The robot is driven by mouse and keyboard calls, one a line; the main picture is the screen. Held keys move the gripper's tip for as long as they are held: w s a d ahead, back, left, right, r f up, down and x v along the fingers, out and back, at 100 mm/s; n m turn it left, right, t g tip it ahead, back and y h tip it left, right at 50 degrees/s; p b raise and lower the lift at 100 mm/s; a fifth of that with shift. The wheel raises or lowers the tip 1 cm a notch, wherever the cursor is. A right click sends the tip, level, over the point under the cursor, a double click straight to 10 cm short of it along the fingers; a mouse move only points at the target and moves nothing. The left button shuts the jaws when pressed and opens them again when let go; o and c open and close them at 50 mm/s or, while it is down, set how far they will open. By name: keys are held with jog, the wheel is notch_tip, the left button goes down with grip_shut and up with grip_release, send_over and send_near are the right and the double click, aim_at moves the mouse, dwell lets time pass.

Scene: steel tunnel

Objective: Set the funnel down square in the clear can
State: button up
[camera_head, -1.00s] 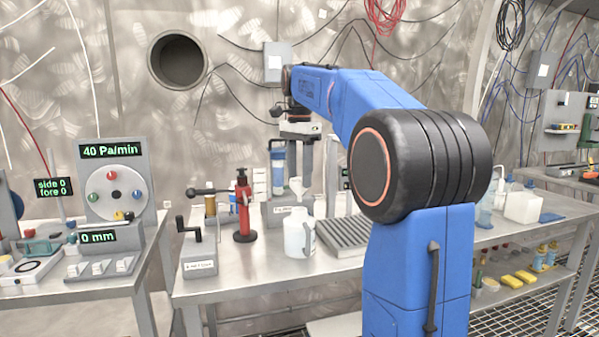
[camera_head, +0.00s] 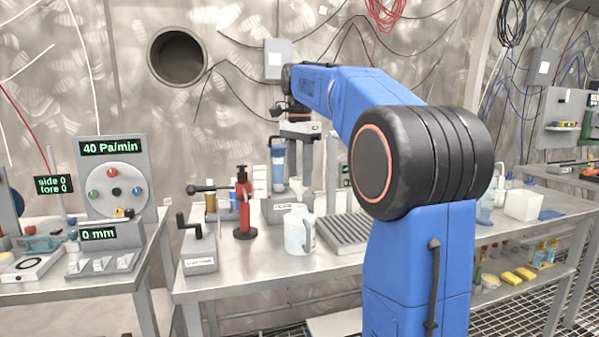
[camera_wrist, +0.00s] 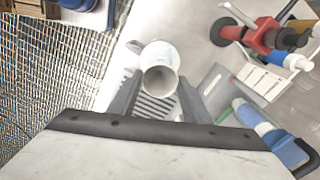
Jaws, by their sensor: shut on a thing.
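My gripper (camera_head: 299,180) points down above the bench and is shut on the small white funnel (camera_head: 296,186). In the wrist view the round, open mouth of the funnel (camera_wrist: 160,79) shows between the two fingertips. The clear can (camera_head: 297,232), a pale jug with a side handle, stands upright on the bench. In the head view the funnel appears just above the can's top. I cannot tell whether its spout is inside the can's opening. In the wrist view the funnel and fingers cover much of what lies below.
A ridged grey tray (camera_head: 345,232) lies right of the can. A red pump with a black lever (camera_head: 244,208) stands to its left. A grey crank box (camera_head: 198,248) stands at the bench's left front. A blue-capped cylinder (camera_head: 277,165) stands behind. Bare bench lies in front of the can.

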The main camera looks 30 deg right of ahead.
jog(key=shift+f, duration=1.2)
jog(key=shift+f, duration=0.1)
jog(key=shift+f, duration=0.9)
jog(key=o, duration=2)
jog(key=shift+r, duration=3.5)
